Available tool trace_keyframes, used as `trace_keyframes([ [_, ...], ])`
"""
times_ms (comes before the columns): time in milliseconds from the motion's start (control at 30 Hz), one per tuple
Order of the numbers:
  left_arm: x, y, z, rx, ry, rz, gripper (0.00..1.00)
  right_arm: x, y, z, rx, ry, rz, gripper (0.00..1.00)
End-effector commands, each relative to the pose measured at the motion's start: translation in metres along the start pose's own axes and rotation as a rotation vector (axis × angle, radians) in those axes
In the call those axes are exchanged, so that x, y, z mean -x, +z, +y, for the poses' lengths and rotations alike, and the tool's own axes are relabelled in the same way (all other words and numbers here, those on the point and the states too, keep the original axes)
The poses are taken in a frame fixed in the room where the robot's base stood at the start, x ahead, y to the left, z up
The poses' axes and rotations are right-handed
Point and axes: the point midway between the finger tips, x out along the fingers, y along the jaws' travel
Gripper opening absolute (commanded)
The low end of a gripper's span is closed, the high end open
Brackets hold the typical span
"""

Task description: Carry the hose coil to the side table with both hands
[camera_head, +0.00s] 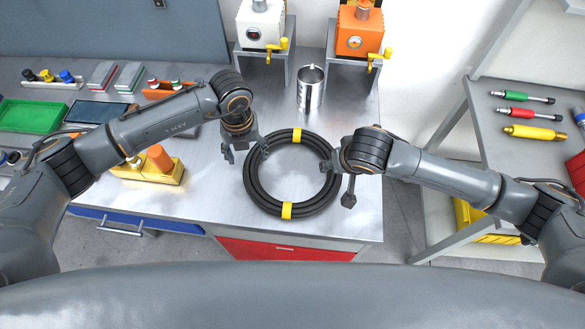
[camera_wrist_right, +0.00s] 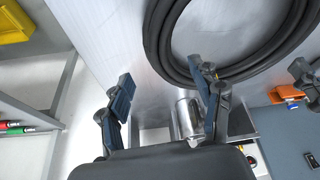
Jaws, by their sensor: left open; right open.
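The hose coil (camera_head: 256,188) is a flat black ring with yellow bands, lying on the metal workbench in the head view. Its black loops also fill the top of the right wrist view (camera_wrist_right: 157,40). My left gripper (camera_head: 246,152) is open at the coil's upper left edge, one finger overlapping the ring in the picture. My right gripper (camera_head: 340,181) is open at the coil's right edge, one finger over the rim and one outside it. Contact cannot be told. The side table (camera_head: 497,150) stands at the right, partly hidden by my right arm.
A metal canister (camera_head: 311,90) stands just behind the coil, before white (camera_head: 260,24) and orange (camera_head: 359,32) units on stands. A yellow block (camera_head: 150,170) lies left of the coil. Green, red and yellow tools (camera_head: 533,131) lie on the side table. A floor gap separates the tables.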

Motion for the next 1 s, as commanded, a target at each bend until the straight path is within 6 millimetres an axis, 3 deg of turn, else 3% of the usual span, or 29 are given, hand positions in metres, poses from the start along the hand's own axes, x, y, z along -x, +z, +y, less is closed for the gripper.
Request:
trace_keyframes([
  [200,-0.041,0.000,0.000,0.001,0.001,0.001,0.66,-0.041,-0.001,0.000,0.000,0.002,0.001,0.65],
  [400,-0.063,0.000,-0.001,0.000,0.000,0.000,0.66,-0.063,-0.001,0.000,0.000,0.000,0.001,0.65],
  [800,-0.070,0.000,0.000,0.000,0.000,-0.001,0.66,-0.070,-0.001,-0.001,0.000,-0.001,0.002,0.65],
  [833,-0.070,0.000,0.000,0.000,0.000,-0.001,0.64,-0.070,-0.001,-0.001,0.000,-0.001,0.002,0.63],
  [1000,-0.070,0.000,0.000,0.000,0.000,-0.001,0.29,-0.070,-0.001,0.000,0.000,-0.001,0.002,0.28],
])
